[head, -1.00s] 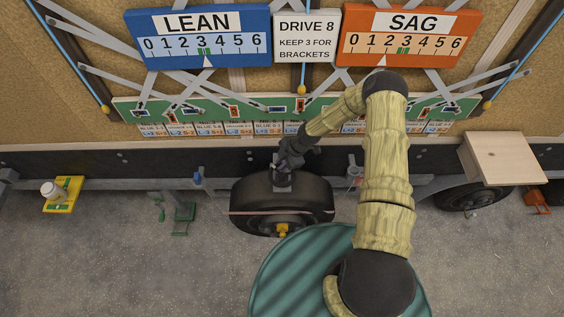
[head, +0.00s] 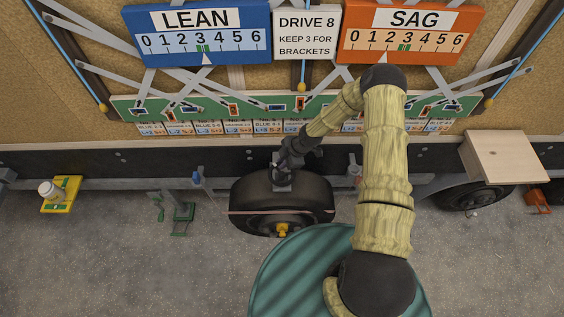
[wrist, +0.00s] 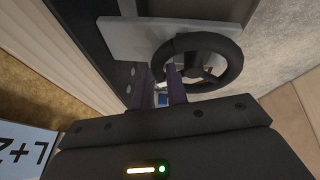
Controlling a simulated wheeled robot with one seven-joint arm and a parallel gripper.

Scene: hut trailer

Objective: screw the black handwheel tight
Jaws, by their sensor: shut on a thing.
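The black handwheel (wrist: 236,58) fills the upper middle of the wrist view, a round rim with spokes, in front of a pale grey plate. My gripper (wrist: 174,75) has its two dark fingers close together at the wheel's left side, shut on its rim or a spoke; I cannot tell which. In the head view, my gripper (head: 283,180) points down just above the black tyre (head: 310,192). The handwheel cannot be made out there, as the gripper and wrist cover that spot.
The grey trailer rail (head: 110,184) runs behind the tyre. A green drum (head: 285,272) stands in front, under my arm. A wooden box (head: 503,158) is at right, a yellow tray (head: 68,190) at left. LEAN (head: 200,30) and SAG (head: 410,30) gauges hang above.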

